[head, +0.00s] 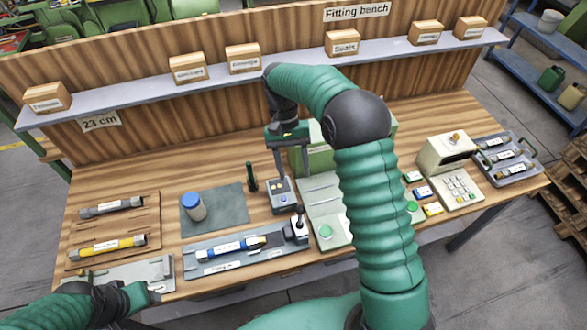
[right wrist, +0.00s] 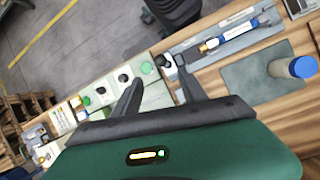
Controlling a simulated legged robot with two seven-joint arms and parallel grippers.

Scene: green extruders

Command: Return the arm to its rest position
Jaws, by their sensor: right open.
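My right arm (head: 375,200) is green and segmented. It rises from the lower right of the head view and bends over the bench toward the back. My right gripper (head: 284,165) points down above the small grey box with a dark button. In the right wrist view its two dark fingers (right wrist: 160,78) are apart with nothing between them. My left gripper (head: 145,293) is low at the left front edge, by a grey plate; its jaws are too small and covered to read.
The fitting bench (head: 140,180) holds a blue-capped jar (head: 194,206) on a grey mat, a blue-and-white cylinder (head: 228,247) in a long fixture, a card terminal (head: 450,170) and a grey tray (head: 507,177). A shelf with labelled boxes (head: 244,58) runs behind.

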